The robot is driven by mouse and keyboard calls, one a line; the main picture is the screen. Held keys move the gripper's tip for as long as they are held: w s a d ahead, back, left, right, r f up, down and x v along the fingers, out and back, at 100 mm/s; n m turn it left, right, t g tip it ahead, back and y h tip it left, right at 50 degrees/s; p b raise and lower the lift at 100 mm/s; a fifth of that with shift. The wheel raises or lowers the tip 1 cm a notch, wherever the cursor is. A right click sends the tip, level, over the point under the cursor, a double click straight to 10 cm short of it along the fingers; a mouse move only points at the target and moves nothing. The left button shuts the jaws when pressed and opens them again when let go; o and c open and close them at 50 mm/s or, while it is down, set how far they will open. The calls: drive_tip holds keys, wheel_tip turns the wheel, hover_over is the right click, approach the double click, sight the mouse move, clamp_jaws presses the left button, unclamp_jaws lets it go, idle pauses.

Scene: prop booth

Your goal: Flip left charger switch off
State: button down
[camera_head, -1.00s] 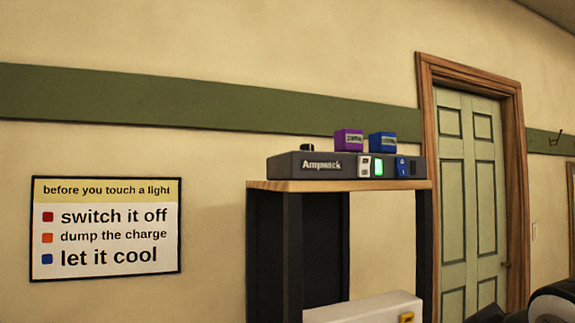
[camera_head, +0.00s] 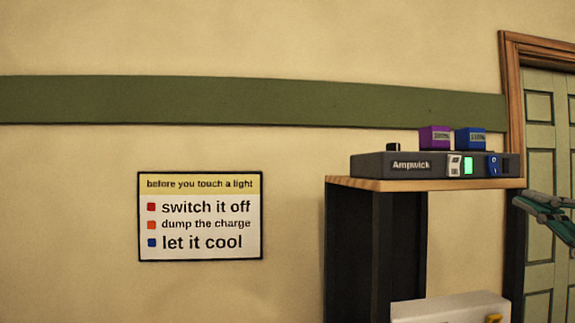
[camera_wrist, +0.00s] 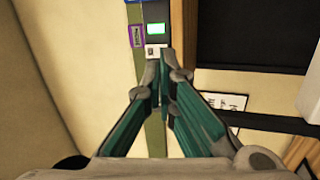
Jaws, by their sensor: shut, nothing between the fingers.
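The dark grey Ampwick charger (camera_head: 375,166) sits on the wooden top of a dark stand. Its front has a white switch (camera_head: 454,166) on the left, a lit green light (camera_head: 468,166), then a blue switch (camera_head: 494,167). My gripper (camera_head: 521,200) is at the right edge of the head view, right of the charger, slightly lower and seemingly apart from it. In the wrist view my gripper (camera_wrist: 160,58) is shut and empty, its tips lining up just below the white switch (camera_wrist: 156,50) and green light (camera_wrist: 156,29). The distance to the switch is unclear.
A purple block (camera_head: 434,138) and a blue block (camera_head: 470,138) stand on the charger, with a small black knob (camera_head: 393,147) at its left. A white box (camera_head: 450,308) with a yellow catch is below. A wall sign (camera_head: 200,216) hangs left; a green door (camera_head: 553,130) is right.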

sight(455, 162)
drive_tip(key=shift+s+a+r+n+y, duration=0.2)
drive_tip(key=shift+a+n+y, duration=0.2)
drive_tip(key=shift+n+y, duration=0.2)
drive_tip(key=shift+s+a+r+n+y, duration=0.15)
drive_tip(key=shift+a+n+y, duration=0.2)
drive_tip(key=shift+n+y, duration=0.2)
drive_tip(key=p+x, duration=0.1)
drive_tip(key=x, duration=0.6)
drive_tip(key=p+x, duration=0.1)
drive_tip(key=x, duration=0.6)
drive_tip(key=shift+r, duration=0.25)
drive_tip(key=shift+s, duration=0.1)
drive_tip(key=shift+p, duration=0.35)
